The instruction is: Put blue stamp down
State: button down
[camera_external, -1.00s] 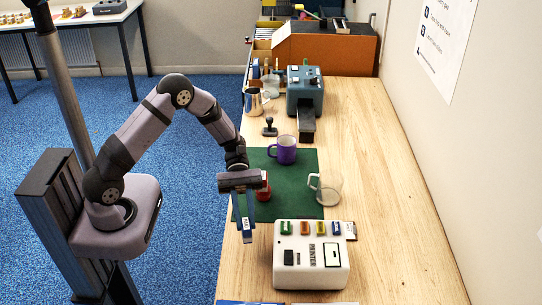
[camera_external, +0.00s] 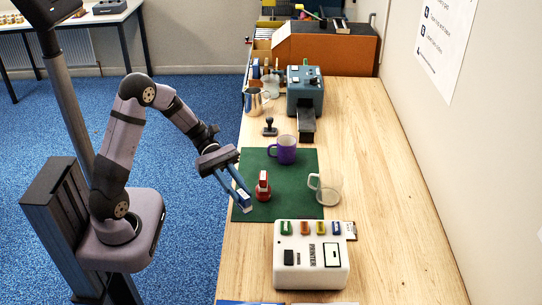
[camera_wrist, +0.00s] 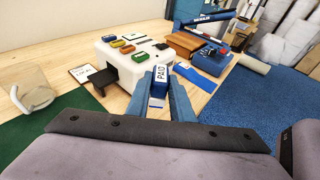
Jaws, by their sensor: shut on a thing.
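My gripper (camera_external: 240,196) points down and to the right over the left edge of the green mat (camera_external: 285,205). It is shut on the blue stamp (camera_wrist: 160,77), whose white PAID label faces up in the wrist view between the two blue fingers. In the external view the stamp is small and partly hidden by the fingers. A red stamp (camera_external: 263,190) stands on the mat just right of my fingertips. I cannot tell whether the blue stamp touches the mat or bench.
A white printer (camera_external: 311,258) with several coloured blocks on top is in front of the mat. A black stamp (camera_external: 270,128) stands behind. The right side of the bench (camera_external: 390,210) is clear.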

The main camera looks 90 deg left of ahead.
jog(key=shift+w+d+f+n+t+y, duration=0.3)
jog(key=shift+d+f+n+t+y, duration=0.1)
jog(key=shift+n, duration=0.1)
jog(key=shift+w+a+f+t, duration=0.15)
jog(key=shift+w+a+t, duration=0.15)
jog(key=shift+a, duration=0.1)
jog(key=shift+f+p, duration=0.35)
jog(key=shift+f, duration=2.6)
jog(key=shift+f, duration=0.1)
jog(key=shift+f+p, duration=0.3)
jog(key=shift+f, duration=1.7)
jog(key=shift+f, duration=0.15)
jog(key=c, duration=1.6)
grip_release()
jog(key=shift+o, duration=0.2)
